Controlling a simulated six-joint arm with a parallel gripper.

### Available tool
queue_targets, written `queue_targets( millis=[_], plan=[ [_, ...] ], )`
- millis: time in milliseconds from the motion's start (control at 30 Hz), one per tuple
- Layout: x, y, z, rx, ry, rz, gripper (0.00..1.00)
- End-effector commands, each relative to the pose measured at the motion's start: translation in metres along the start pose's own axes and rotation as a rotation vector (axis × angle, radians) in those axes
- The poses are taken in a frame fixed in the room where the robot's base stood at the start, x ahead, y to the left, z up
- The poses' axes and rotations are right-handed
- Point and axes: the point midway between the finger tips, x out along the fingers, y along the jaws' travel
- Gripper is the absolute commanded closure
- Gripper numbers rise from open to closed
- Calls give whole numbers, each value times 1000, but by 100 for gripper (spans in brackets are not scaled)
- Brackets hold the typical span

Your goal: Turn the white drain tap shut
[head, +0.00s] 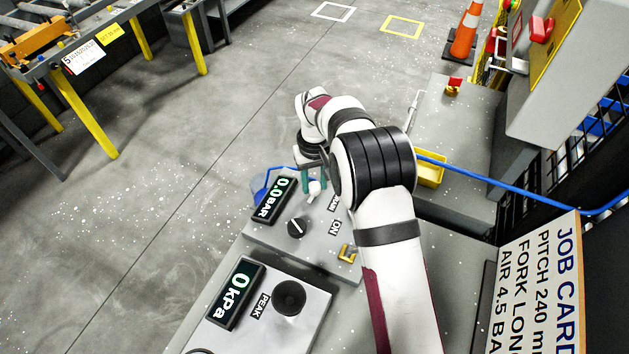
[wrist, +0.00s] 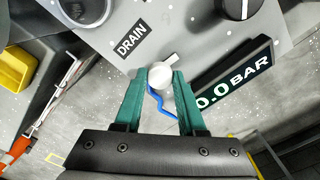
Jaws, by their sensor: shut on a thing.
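The white drain tap (wrist: 161,76) is a small round knob with a short lever pointing up and to the right in the wrist view, on the grey panel (wrist: 205,35) close to the DRAIN label (wrist: 132,39). In the head view the tap (head: 314,187) shows just below my gripper (head: 316,177). The green fingers of my gripper (wrist: 159,82) are closed on the tap from both sides. The lever's tip is clear of the fingers. The far side of the tap is hidden in the head view.
A 0.0 BAR display (head: 274,200) and a black knob (head: 298,227) sit beside the tap. A second panel with a 0 kPa display (head: 236,293) is nearer. A blue hose (head: 500,187) runs right, past a yellow bin (head: 431,170). Open floor lies left.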

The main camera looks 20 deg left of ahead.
Motion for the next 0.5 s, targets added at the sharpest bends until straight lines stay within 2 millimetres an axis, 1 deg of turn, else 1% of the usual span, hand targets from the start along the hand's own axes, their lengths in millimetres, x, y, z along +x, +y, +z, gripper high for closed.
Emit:
queue_targets(
  millis=[167,500],
  plan=[
    [0,0,0,123,-2,-1,100],
    [0,0,0,443,-3,-1,100]
  ],
)
